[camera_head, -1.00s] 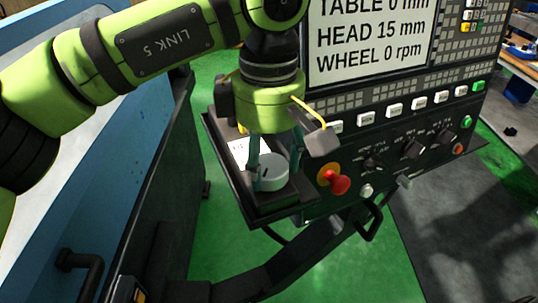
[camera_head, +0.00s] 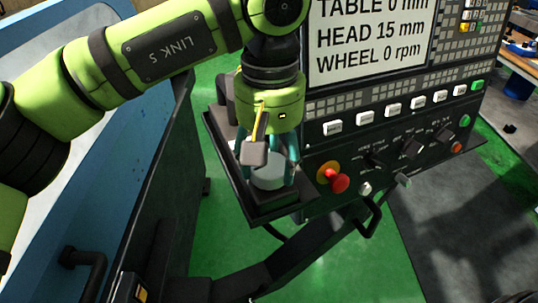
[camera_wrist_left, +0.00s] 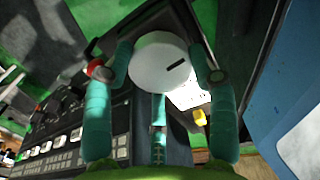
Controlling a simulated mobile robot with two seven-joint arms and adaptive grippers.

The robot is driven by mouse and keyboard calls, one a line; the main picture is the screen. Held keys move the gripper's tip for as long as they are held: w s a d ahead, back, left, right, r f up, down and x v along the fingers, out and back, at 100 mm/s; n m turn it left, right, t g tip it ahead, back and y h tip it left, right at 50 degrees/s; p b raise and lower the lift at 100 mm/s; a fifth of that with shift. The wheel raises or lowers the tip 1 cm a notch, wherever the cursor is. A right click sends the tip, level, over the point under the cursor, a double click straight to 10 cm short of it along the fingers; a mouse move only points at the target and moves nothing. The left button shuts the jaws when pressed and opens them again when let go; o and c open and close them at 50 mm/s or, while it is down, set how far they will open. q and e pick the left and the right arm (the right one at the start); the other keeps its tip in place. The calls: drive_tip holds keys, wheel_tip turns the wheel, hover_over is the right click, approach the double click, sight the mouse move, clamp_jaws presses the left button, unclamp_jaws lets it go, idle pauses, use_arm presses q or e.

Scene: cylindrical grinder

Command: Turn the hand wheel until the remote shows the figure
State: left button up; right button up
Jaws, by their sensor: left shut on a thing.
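The hand wheel (camera_head: 269,168) is a pale grey round knob on the black remote (camera_head: 275,203), which lies on a tray beside the control panel. In the left wrist view the wheel (camera_wrist_left: 152,66) shows a dark slot mark on its face. My left gripper (camera_head: 267,176) points down over the wheel, shut on it, with its teal fingers on opposite sides; they also show in the left wrist view (camera_wrist_left: 163,68). The remote's figure cannot be read. The large screen (camera_head: 367,38) reads HEAD 15 mm, TABLE 0 mm and WHEEL 0 rpm. My right gripper is out of view.
A red stop button (camera_head: 340,183) on a yellow base stands just right of the wheel. The panel holds several white buttons and black knobs (camera_head: 412,148). The blue machine side (camera_head: 120,110) is at left. Green floor (camera_head: 345,265) lies below.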

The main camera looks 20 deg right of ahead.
sight(270, 162)
use_arm(q)
drive_tip(key=shift+m, duration=0.3)
drive_tip(key=o, duration=0.9)
drive_tip(key=shift+o, duration=1.2)
drive_tip(key=shift+w+d+f, duration=0.1)
drive_tip(key=shift+w, duration=0.05)
wheel_tip(270, 162, up, 12)
idle(0.7)
